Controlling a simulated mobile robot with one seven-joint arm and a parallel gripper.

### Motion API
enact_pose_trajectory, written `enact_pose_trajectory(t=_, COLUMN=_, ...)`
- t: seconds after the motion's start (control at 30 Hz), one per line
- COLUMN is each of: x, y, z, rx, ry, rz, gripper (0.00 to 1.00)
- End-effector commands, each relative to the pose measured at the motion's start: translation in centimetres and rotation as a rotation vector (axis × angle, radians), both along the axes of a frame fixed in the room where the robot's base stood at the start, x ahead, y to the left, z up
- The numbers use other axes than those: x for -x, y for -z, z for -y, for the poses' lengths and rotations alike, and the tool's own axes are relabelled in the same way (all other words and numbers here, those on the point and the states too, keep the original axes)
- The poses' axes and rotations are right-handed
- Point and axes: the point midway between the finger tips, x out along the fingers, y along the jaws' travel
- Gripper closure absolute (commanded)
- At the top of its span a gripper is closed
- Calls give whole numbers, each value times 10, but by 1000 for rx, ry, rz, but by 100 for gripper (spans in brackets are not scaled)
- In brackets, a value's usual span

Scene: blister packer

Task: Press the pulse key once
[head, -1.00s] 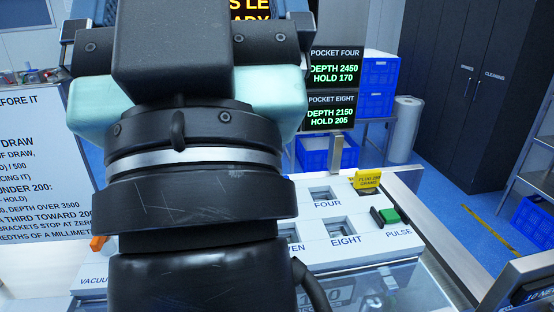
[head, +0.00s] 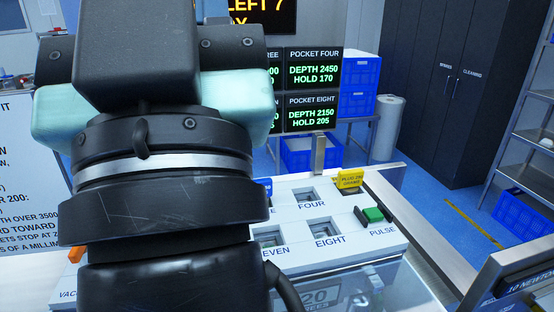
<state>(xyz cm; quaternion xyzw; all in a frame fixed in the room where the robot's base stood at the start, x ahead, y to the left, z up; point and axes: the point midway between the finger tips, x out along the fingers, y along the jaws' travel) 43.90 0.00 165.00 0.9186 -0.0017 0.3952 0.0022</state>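The pulse key is a green block (head: 373,214) at the right end of the white panel (head: 345,251), above the label PULSE. A dark piece stands against its left side. My arm fills the left and middle of the head view and covers much of the panel. My gripper's fingers do not show, so I cannot see what they touch. No part of my arm that shows is over the green key.
A yellow tag (head: 351,178) stands behind the key. Pocket windows FOUR (head: 304,194) and EIGHT (head: 322,230) lie to its left. Displays (head: 313,89) stand behind the panel. A metal rail (head: 415,225) runs along the right.

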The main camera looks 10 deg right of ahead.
Motion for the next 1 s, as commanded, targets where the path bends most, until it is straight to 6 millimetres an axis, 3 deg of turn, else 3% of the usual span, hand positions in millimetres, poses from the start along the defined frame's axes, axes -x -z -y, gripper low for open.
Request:
enact_pose_trajectory(t=0.03, x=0, y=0, z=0, rx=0, ry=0, rz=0, gripper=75)
enact_pose_trajectory(t=0.17, x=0, y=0, z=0, rx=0, ry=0, rz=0, gripper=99)
enact_pose_trajectory(t=0.2, x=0, y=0, z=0, rx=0, ry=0, rz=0, gripper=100)
enact_pose_trajectory(t=1.0, x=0, y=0, z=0, rx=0, ry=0, rz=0, gripper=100)
